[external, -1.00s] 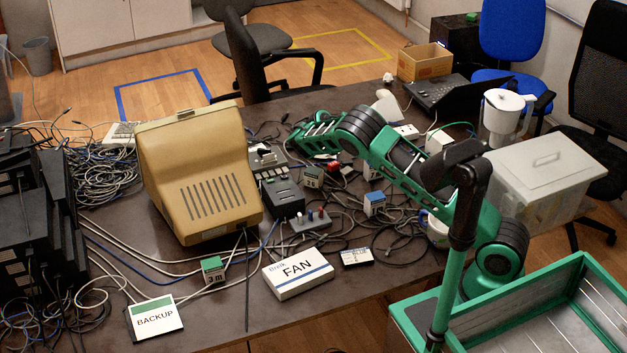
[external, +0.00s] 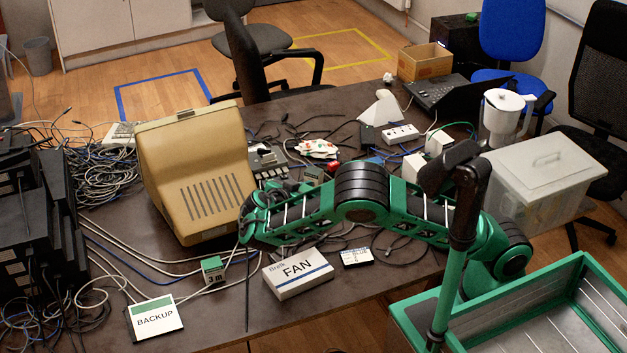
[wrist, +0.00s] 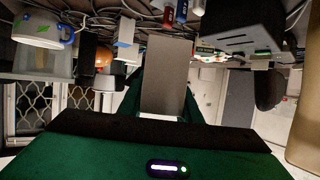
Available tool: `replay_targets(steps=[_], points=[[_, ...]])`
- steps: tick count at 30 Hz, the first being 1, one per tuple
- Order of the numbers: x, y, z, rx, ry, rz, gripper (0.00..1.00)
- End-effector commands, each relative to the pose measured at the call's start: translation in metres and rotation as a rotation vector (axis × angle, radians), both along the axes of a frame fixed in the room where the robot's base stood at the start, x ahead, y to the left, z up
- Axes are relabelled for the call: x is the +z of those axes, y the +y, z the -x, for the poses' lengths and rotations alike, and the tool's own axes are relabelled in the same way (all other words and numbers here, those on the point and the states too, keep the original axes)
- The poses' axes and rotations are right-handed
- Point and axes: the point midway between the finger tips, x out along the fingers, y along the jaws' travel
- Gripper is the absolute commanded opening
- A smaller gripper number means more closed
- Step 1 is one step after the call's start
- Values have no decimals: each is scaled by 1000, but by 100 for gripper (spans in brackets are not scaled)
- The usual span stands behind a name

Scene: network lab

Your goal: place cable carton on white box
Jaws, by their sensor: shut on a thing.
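My gripper (wrist: 164,100) is shut on a box-like thing with a plain grey-brown face, which I take to be the cable carton (wrist: 165,75). No label shows on it. In the external view my arm's own links hide the fingers and the held thing. A white box (external: 298,273) marked FAN lies flat near the table's front edge. My wrist is just behind and left of it, above the table and beside the tan monitor. A small green-topped carton (external: 212,269) marked 3 m stands left of the white box, apart from my arm.
The tan monitor (external: 198,170) stands left of my wrist. A black device (wrist: 240,30) is close in the upside-down wrist view, with a mug (wrist: 40,30) at the left. A BACKUP box (external: 155,318) and small BLUE box (external: 356,257) flank the white box. Loose cables cover the table.

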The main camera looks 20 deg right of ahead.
Motion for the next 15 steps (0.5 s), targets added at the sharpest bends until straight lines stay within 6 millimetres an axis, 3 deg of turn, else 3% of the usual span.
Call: replay_targets(steps=[1, 6, 10, 15], points=[[1, 14, 17, 34, 0, 2, 6], [1, 49, 66, 125, 0, 1, 6], [2, 66, 97, 179, -1, 1, 6], [2, 78, 122, 221, -2, 1, 6]])
